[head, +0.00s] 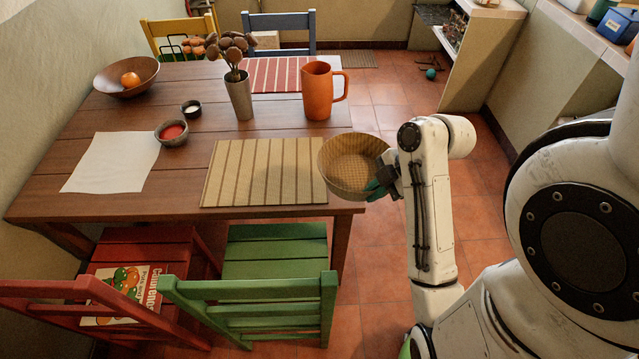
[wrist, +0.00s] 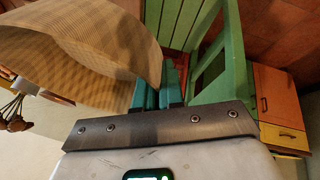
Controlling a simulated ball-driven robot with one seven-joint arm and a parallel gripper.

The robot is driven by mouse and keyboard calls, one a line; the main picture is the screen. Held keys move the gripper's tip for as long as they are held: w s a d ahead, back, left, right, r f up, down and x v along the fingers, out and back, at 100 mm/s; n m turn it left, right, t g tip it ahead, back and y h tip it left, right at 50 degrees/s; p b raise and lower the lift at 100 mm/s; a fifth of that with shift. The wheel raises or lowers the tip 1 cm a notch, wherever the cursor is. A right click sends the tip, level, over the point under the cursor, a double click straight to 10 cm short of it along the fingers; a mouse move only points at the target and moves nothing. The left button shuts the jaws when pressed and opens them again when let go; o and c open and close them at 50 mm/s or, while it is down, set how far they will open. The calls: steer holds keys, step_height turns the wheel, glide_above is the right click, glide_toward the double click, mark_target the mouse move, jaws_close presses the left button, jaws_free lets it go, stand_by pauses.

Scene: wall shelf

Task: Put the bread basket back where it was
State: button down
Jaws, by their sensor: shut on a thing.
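The bread basket (head: 345,158) is a round, woven tan bowl. It looks empty in the head view and is upright or slightly tilted at the table's right edge. My gripper (head: 379,186) is shut on its near right rim, with teal fingers. In the wrist view the basket (wrist: 80,45) fills the upper left, and the gripper (wrist: 158,90) pinches its edge. The basket overlaps the right end of a striped tan placemat (head: 262,172) in the picture; I cannot tell whether it touches the mat or table.
Green (head: 270,250) and red (head: 150,245) chairs stand at the near side.

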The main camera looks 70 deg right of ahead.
mark_target(347, 181)
steer(key=w+d+f, duration=0.1)
steer(key=w, duration=0.1)
steer(key=w+d+f, duration=0.1)
steer(key=w, duration=0.1)
steer(key=w+d+f, duration=0.1)
steer(key=w+d, duration=0.1)
steer(key=w, duration=0.1)
steer(key=shift+f+p, duration=0.2)
steer(key=shift+p, duration=0.1)
steer(key=w+f, duration=0.1)
steer(key=w+d+f, duration=0.1)
steer(key=f, duration=0.1)
steer(key=w+d+f, duration=0.1)
steer(key=f, duration=0.1)
steer(key=shift+w, duration=0.1)
steer(key=shift+w+d+f, duration=0.2)
steer(key=shift+w+f, duration=0.15)
steer(key=shift+f, duration=0.05)
steer(key=shift+f+p, duration=0.35)
steer(key=shift+f, duration=1.3)
steer(key=c, duration=1.7)
jaws_free()
steer(key=shift+f, duration=0.15)
steer(key=o, duration=0.5)
steer(key=shift+c, duration=0.2)
